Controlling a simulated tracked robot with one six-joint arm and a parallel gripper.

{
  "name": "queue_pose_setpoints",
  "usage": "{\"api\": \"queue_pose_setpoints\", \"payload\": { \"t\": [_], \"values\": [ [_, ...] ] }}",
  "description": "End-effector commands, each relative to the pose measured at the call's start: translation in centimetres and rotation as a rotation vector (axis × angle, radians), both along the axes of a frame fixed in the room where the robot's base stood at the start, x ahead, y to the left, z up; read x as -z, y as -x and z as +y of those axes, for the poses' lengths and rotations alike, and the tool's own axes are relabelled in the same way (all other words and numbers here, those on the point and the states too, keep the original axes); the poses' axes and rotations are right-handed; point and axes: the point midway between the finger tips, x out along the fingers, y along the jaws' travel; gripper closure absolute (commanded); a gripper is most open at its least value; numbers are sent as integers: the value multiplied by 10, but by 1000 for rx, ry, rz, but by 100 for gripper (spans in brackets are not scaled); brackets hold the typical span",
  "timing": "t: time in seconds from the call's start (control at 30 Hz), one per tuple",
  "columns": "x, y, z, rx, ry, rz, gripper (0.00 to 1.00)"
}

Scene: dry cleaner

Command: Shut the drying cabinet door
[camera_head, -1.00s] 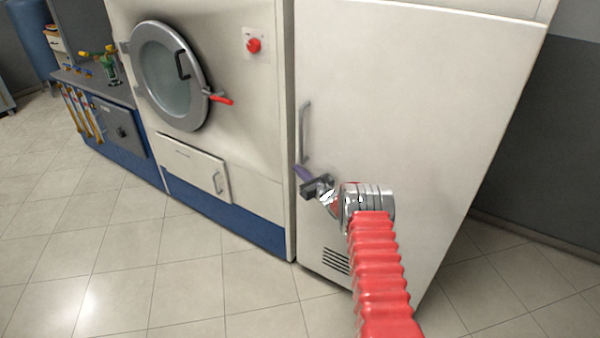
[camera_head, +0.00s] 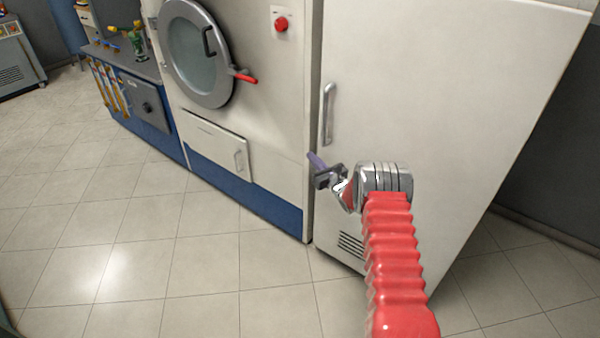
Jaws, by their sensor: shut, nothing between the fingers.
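The drying cabinet (camera_head: 440,80) is the tall white unit at the right. Its broad white door has an upright metal handle (camera_head: 327,113) near the left edge and a dark vent grille low down. The door looks flush or nearly flush with the cabinet; I cannot tell whether a small gap is left. My gripper (camera_head: 315,160) is shut and empty, in front of the door's left edge just below the handle. It appears apart from the handle, and I cannot tell whether it touches the door.
A machine with a round glass door (camera_head: 198,55) and a red lever stands left of the cabinet, with a lower drawer panel (camera_head: 215,143). A blue workbench (camera_head: 135,95) with tools is farther left. The tiled floor (camera_head: 150,230) in front is clear.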

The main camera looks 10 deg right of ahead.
Motion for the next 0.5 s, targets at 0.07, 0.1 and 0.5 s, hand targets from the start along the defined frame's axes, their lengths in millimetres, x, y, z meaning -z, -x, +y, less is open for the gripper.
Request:
{"api": "queue_pose_setpoints", "payload": {
  "t": [0.07, 0.1, 0.5],
  "values": [
    [0, 7, 7, 0, 0, 1, 100],
    [0, 10, 10, 0, -1, 1, 100],
    [0, 48, 49, 1, -1, 1, 100]
  ]
}}
